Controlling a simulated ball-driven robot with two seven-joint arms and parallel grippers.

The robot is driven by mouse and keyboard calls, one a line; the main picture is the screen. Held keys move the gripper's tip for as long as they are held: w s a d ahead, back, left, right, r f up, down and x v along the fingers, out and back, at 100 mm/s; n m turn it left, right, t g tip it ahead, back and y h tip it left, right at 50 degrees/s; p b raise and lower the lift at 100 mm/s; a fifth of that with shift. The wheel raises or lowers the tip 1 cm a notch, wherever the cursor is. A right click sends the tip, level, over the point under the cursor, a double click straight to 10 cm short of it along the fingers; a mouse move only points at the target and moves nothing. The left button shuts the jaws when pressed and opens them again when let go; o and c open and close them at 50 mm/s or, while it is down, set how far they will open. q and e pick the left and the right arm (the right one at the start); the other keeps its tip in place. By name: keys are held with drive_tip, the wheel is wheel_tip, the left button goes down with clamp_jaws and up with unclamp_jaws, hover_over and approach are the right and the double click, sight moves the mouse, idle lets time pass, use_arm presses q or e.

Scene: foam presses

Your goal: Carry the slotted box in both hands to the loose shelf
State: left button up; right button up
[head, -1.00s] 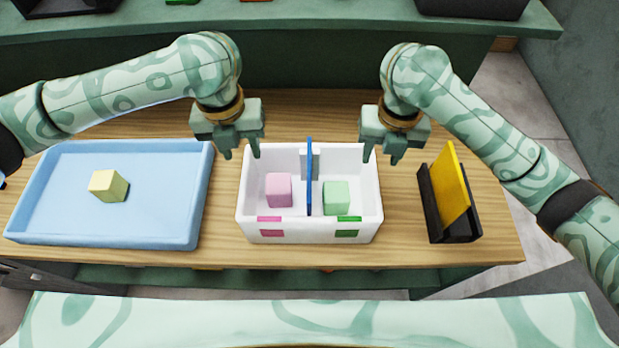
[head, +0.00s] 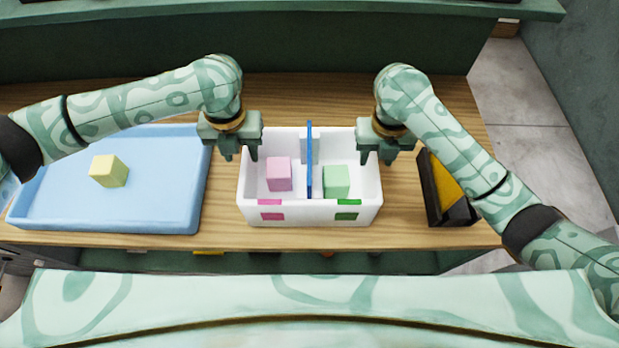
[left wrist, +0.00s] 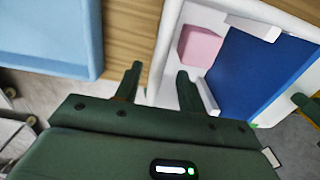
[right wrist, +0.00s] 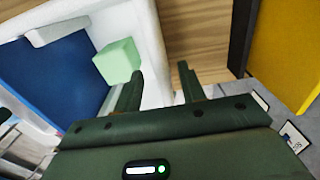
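The white slotted box (head: 309,213) stands on the wooden table, with a blue divider (head: 310,160) upright in its middle. A pink cube (head: 279,174) lies in its left compartment and a green cube (head: 336,181) in its right. My left gripper (head: 240,156) is open at the box's left wall; in the left wrist view its fingers (left wrist: 157,85) stand apart on either side of that wall. My right gripper (head: 376,158) is open at the right wall, its fingers (right wrist: 159,88) likewise apart around it. I cannot tell which surface is the loose shelf.
A blue tray (head: 110,226) with a yellow cube (head: 108,171) lies left of the box. A dark holder with a yellow panel (head: 446,186) stands close on the right, partly behind my right arm. A dark green shelf (head: 280,14) runs across the back.

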sight(247, 170)
use_arm(q)
wheel_tip(247, 170, down, 8)
drive_tip(key=shift+r, duration=0.1)
use_arm(e)
wheel_tip(247, 170, down, 8)
drive_tip(key=shift+r, duration=0.1)
use_arm(q)
clamp_jaws()
use_arm(e)
clamp_jaws()
